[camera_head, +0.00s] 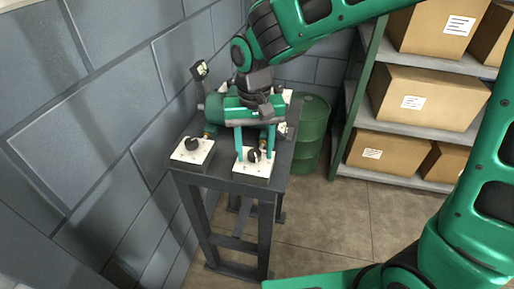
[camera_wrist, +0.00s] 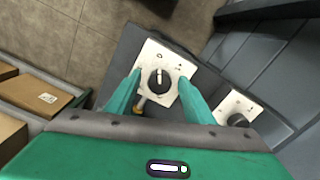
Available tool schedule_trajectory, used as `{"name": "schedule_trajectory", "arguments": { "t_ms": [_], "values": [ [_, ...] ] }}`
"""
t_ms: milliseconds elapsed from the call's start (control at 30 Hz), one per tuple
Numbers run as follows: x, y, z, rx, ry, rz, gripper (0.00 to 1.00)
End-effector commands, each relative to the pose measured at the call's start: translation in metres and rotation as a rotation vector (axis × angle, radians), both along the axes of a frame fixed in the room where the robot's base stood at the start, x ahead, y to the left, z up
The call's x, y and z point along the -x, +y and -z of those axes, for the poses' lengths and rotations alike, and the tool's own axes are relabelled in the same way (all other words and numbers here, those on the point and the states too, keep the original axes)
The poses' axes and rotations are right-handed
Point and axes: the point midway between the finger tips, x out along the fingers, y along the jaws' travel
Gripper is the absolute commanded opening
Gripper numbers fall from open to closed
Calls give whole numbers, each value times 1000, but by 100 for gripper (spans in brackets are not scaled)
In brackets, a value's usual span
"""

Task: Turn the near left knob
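The near left knob (camera_head: 192,145) is a black dial on a white plate at the left of the dark table. It also shows in the wrist view (camera_wrist: 238,120), right of my fingers and outside them. A second black knob (camera_head: 254,156) on a white plate stands to its right at the near edge. My gripper (camera_head: 255,149) is open over this right-hand knob. In the wrist view that right-hand knob (camera_wrist: 159,79) appears between my two green fingers, with gaps on both sides. Its pointer mark points toward the plate's marked edge. I cannot tell the left knob's pointer setting.
The dark table (camera_head: 232,184) stands beside a grey block wall (camera_head: 105,110). A small gauge-like thing (camera_head: 200,69) rises at the back left. A green barrel (camera_head: 312,135) and a shelf of cardboard boxes (camera_head: 425,97) stand to the right. My gripper hides parts behind it.

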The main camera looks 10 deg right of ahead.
Motion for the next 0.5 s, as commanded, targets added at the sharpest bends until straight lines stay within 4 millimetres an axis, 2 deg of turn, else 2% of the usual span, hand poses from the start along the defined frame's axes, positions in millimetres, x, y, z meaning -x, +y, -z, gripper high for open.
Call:
{"name": "schedule_trajectory", "arguments": {
  "t_ms": [267, 367, 500],
  "values": [
    [-2, 0, -5, -2, -5, 2, 48],
    [-2, 0, -16, -3, -7, 3, 48],
    [-2, 0, -42, -3, -8, 3, 48]
  ]
}}
